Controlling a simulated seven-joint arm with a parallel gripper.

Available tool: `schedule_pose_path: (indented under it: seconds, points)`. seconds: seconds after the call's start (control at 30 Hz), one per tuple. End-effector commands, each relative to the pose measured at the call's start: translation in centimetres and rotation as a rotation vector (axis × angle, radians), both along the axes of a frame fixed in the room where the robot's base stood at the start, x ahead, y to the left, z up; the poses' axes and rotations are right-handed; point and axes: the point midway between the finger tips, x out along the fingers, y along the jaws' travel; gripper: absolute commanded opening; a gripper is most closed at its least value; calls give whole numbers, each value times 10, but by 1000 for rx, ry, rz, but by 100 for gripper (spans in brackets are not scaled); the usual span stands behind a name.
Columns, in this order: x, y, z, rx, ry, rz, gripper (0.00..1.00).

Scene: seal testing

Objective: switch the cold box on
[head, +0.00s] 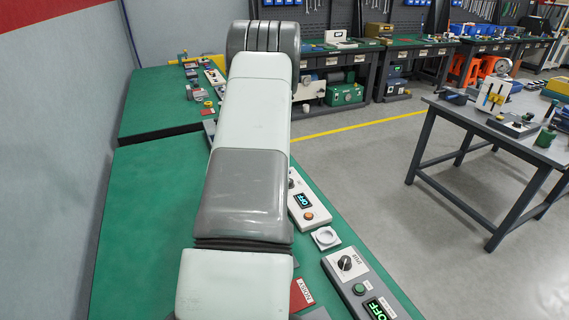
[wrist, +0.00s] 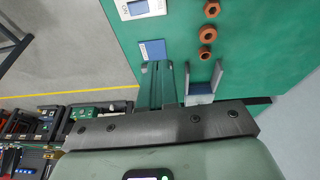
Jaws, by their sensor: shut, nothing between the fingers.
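I cannot tell for sure which unit is the cold box. Nearer, a second panel (head: 338,279) has a black knob (head: 345,263), a green button (head: 360,289) and a display (head: 377,308) reading OFF.
The green bench (head: 140,205) runs along the wall on the left. A small white holder (head: 325,237) lies between the panels, and a red plate (head: 301,294) lies near my arm. Several orange nuts show in the wrist view (wrist: 208,33). A grey table (head: 470,112) stands right, across open floor.

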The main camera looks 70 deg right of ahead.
Motion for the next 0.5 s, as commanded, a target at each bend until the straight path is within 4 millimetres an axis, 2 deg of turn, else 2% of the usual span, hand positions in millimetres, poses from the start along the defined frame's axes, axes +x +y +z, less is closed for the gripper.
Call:
schedule_pose_path:
  seconds: [0.03,0.1,0.2,0.5]
  points:
    - [-17,-10,-15,7,0,-19,0]
    - [-32,-19,-28,12,0,-34,0]
    - [-45,-25,-39,15,1,-44,0]
    - [-49,-27,-43,16,1,-47,0]
